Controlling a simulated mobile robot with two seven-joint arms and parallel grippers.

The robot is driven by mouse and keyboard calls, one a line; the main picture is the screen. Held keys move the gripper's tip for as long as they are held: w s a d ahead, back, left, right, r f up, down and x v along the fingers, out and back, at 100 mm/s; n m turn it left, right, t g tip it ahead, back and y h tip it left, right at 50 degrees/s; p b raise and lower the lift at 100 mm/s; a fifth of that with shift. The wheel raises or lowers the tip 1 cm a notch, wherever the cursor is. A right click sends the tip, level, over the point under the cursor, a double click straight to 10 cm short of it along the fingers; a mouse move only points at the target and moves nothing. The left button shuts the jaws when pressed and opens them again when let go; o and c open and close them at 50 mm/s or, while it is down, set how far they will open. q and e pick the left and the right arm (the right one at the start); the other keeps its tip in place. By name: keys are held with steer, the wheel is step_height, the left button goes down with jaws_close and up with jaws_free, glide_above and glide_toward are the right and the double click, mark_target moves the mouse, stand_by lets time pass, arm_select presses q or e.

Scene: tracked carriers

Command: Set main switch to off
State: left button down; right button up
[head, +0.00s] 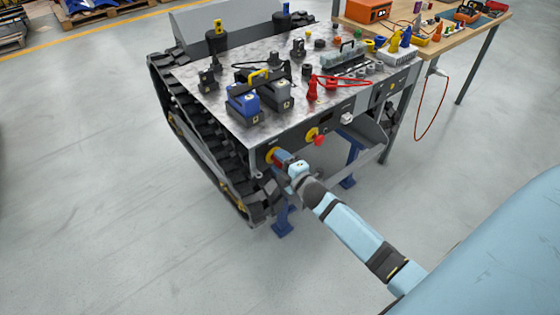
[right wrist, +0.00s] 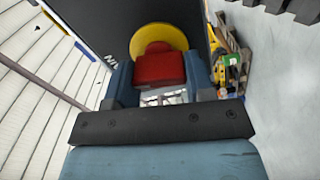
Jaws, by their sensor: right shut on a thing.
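The main switch is a red knob (right wrist: 160,67) on a round yellow plate (right wrist: 158,38), set in the carrier's dark front panel. In the head view its yellow plate (head: 271,155) shows at the panel's left end, and my gripper hides most of the knob. My right gripper (head: 283,160) reaches it from the front. In the right wrist view the blue fingers of that gripper (right wrist: 160,80) stand either side of the red knob and are shut on it. White lettering beside the plate is partly hidden. My left gripper is not in view.
A red mushroom button (head: 319,141) on yellow sits right of the switch. The tracked carrier's top (head: 215,85) holds a blue battery (head: 242,104) and several connectors. A wooden workbench (head: 440,45) with tools stands behind right. The floor at left is clear.

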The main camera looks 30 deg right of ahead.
steer(key=shift+n, duration=1.1)
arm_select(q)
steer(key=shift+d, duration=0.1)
arm_select(e)
steer(key=o, duration=0.9)
arm_select(q)
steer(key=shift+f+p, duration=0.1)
steer(key=shift+p, duration=0.3)
arm_select(e)
steer(key=s, duration=0.9)
steer(key=s+d, duration=0.1)
steer(key=s, duration=0.3)
steer(key=shift+s, duration=0.4)
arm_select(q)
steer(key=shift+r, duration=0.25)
